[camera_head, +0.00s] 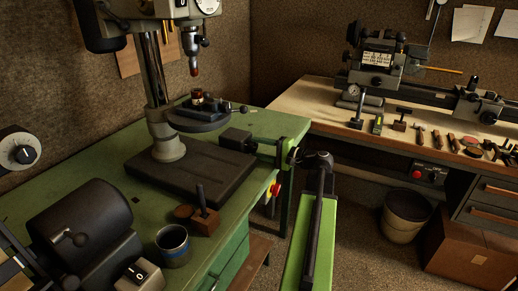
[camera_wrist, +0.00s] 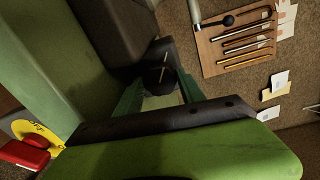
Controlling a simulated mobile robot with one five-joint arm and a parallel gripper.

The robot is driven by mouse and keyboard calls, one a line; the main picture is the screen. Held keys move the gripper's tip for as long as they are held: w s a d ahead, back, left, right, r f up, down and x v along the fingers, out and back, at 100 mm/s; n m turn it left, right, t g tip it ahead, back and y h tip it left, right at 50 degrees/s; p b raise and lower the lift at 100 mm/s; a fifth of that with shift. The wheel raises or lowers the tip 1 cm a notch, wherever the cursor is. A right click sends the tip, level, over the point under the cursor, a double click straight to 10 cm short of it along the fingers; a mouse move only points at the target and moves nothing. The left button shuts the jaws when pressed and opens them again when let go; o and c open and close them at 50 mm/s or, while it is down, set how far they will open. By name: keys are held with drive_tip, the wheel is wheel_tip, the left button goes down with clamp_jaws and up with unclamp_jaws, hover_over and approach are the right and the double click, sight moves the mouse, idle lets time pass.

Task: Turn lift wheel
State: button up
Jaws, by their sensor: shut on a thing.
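The drill press (camera_head: 153,75) stands on the green bench at the left. Its round table (camera_head: 190,122) carries a small fixture with a brass-coloured part. My gripper (camera_head: 290,156) is right of this block, just off the bench edge. In the wrist view, the two green fingers of my gripper (camera_wrist: 160,88) are around a dark round part with a thin pale pin, seemingly the lift wheel (camera_wrist: 158,76). The gripper is shut on it. The fingers and my arm hide part of its rim.
A mug (camera_head: 173,247) and wooden block (camera_head: 203,221) stand nearby. A lathe (camera_head: 385,70) and several tools occupy the back bench. A bin (camera_head: 405,217) stands below.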

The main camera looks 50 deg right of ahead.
drive_tip(key=m+y, duration=0.1)
drive_tip(key=m, duration=0.4)
drive_tip(key=shift+m, duration=0.4)
idle(0.4)
drive_tip(key=o, duration=1.4)
drive_tip(key=shift+c, duration=0.2)
